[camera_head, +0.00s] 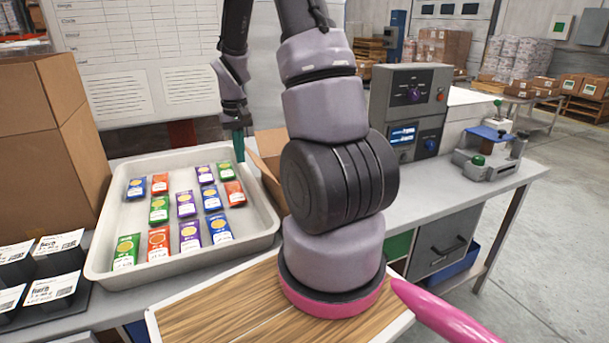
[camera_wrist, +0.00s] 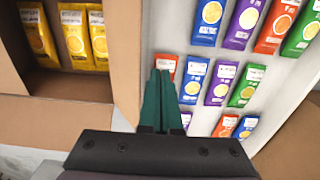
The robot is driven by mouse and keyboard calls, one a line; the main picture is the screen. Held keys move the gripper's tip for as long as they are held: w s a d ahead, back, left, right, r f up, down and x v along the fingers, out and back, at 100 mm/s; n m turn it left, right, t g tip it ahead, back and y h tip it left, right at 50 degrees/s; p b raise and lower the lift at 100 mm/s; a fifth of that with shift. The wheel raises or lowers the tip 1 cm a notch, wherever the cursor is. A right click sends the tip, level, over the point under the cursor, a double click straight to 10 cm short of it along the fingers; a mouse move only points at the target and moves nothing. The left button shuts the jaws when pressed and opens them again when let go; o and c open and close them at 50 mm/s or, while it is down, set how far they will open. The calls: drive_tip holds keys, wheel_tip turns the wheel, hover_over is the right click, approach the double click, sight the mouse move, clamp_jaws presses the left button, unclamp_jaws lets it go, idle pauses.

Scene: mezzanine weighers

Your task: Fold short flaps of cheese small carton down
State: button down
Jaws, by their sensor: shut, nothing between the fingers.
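The small carton (camera_head: 268,145) stands open just right of the tray and is mostly hidden behind my arm in the head view. In the wrist view the carton (camera_wrist: 70,92) fills the left side, with yellow packs (camera_wrist: 78,35) inside. A brown flap (camera_wrist: 125,50) stands out along its right side, and another (camera_wrist: 50,110) spreads at its lower edge. My gripper (camera_head: 239,155) has teal fingers, shut and empty. They point down over the tray's edge beside the carton; in the wrist view the fingertips (camera_wrist: 160,80) are right of the side flap. Whether they touch it I cannot tell.
A pale tray (camera_head: 262,222) of several coloured packs lies left of the carton. A tall brown box (camera_head: 40,150) and black label holders (camera_head: 50,290) stand further left. A grey control box (camera_head: 408,85) and a small device (camera_head: 490,155) stand right. A wooden board (camera_head: 215,305) lies in front.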

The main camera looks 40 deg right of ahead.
sight(257, 160)
drive_tip(key=shift+s+d+r, duration=0.15)
drive_tip(key=shift+d+r, duration=0.1)
drive_tip(key=shift+d, duration=0.55)
drive_tip(key=shift+s+d+r, duration=0.2)
drive_tip(key=shift+d, duration=0.6)
drive_tip(key=shift+s+d+r, duration=0.15)
drive_tip(key=shift+d+r, duration=0.1)
drive_tip(key=shift+d, duration=0.55)
drive_tip(key=d, duration=0.2)
drive_tip(key=s+d, duration=0.1)
drive_tip(key=d, duration=0.1)
drive_tip(key=shift+d+r, duration=0.1)
drive_tip(key=shift+r, duration=0.25)
drive_tip(key=shift+d, duration=0.1)
drive_tip(key=shift+s+d+f, duration=0.15)
drive_tip(key=shift+d+f, duration=0.15)
drive_tip(key=shift+d, duration=0.5)
drive_tip(key=shift+s+d+f, duration=0.1)
drive_tip(key=shift+d+f, duration=0.15)
drive_tip(key=shift+d, duration=0.5)
drive_tip(key=shift+d, duration=0.1)
